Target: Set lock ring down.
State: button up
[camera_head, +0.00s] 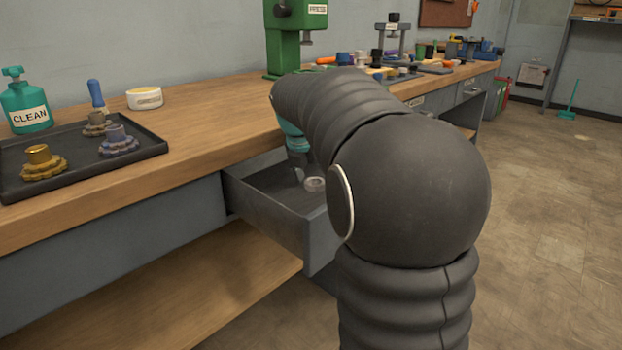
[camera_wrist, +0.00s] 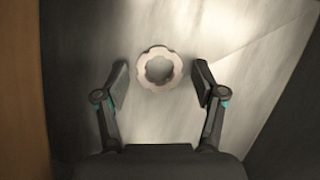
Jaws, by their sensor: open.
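The lock ring (camera_wrist: 143,68) is a pale, notched ring. In the wrist view it lies between and slightly beyond the two fingertips of my gripper (camera_wrist: 160,82), with a gap on each side. My gripper is open. In the head view the ring (camera_head: 315,184) shows inside the open drawer (camera_head: 268,217), on or near its floor. My gripper is mostly hidden there behind my dark arm; a small part (camera_head: 299,160) shows just left of the ring.
On the bench above, a black tray (camera_head: 150,151) holds several knobbed parts, beside a green CLEAN bottle (camera_head: 27,108) and a white tin (camera_head: 145,98). A green press (camera_head: 288,40) stands farther back.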

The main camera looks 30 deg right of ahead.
aim_at(309, 192)
jog(key=v, duration=0.3)
jog(key=shift+s+a+r, duration=0.15)
jog(key=shift+a+r, duration=0.05)
jog(key=shift+a, duration=0.15)
jog(key=s+a, duration=0.2)
jog(key=a, duration=0.1)
jog(key=s+a, duration=0.2)
jog(key=a, duration=0.1)
jog(key=s+a, duration=0.2)
jog(key=a, duration=0.1)
jog(key=shift+s+a+f, duration=0.1)
jog(key=shift+s, duration=0.2)
